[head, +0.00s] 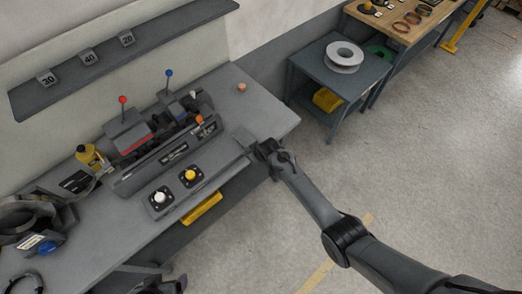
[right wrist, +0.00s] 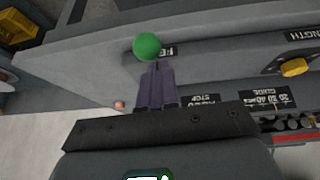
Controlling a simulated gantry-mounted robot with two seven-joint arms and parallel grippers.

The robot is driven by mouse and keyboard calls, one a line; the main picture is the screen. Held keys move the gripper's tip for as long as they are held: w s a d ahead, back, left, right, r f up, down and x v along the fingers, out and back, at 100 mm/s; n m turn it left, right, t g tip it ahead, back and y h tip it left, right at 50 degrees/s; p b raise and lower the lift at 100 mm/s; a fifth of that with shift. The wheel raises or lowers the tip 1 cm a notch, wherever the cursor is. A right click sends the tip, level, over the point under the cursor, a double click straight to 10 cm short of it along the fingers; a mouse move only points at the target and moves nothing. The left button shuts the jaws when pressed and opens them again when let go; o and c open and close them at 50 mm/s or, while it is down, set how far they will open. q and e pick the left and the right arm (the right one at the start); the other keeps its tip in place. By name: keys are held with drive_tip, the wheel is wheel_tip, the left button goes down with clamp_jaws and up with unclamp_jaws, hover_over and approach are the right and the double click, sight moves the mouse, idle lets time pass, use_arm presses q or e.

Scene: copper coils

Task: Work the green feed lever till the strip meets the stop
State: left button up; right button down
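The green ball (right wrist: 147,45) of the feed lever shows in the right wrist view, beside a partly covered label starting "FE". My right gripper (right wrist: 160,66) has its fingers together, with the tips just below and right of the ball; I cannot tell whether they touch it. In the head view my right gripper (head: 245,138) is at the right end of the bench machine (head: 160,160), and the green ball is not visible there. A stop label (right wrist: 197,100) appears upside down in the wrist view. I cannot make out the strip or its end.
The machine carries a red-ball lever (head: 122,99), a blue-ball lever (head: 169,73) and an orange knob (head: 200,119). White (head: 160,197) and yellow (head: 190,175) buttons sit in front. A yellow bottle (head: 87,154) stands at left. The bench's right corner is mostly clear.

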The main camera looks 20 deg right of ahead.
drive_tip(key=s+v, duration=0.1)
drive_tip(key=v, duration=0.8)
drive_tip(key=shift+d+f+p, duration=0.2)
drive_tip(key=shift+d+p, duration=0.05)
drive_tip(key=shift+p, duration=0.15)
idle(0.4)
drive_tip(key=s+f+g+p, duration=0.2)
drive_tip(key=s+f, duration=0.5)
drive_tip(key=s, duration=0.4)
drive_tip(key=s+d+r+p, duration=0.1)
drive_tip(key=s+d+p, duration=0.1)
drive_tip(key=s, duration=0.8)
drive_tip(key=s+d+r, duration=0.1)
drive_tip(key=s+r, duration=0.2)
drive_tip(key=r, duration=0.4)
drive_tip(key=s+r+m+p, duration=0.1)
drive_tip(key=s+r, duration=0.3)
drive_tip(key=r, duration=0.3)
drive_tip(key=s+d+r+m+h, duration=0.1)
drive_tip(key=s+r, duration=0.2)
drive_tip(key=r, duration=0.4)
drive_tip(key=shift+s+d+p, duration=0.2)
drive_tip(key=shift+d+p, duration=0.1)
drive_tip(key=shift+p, duration=0.05)
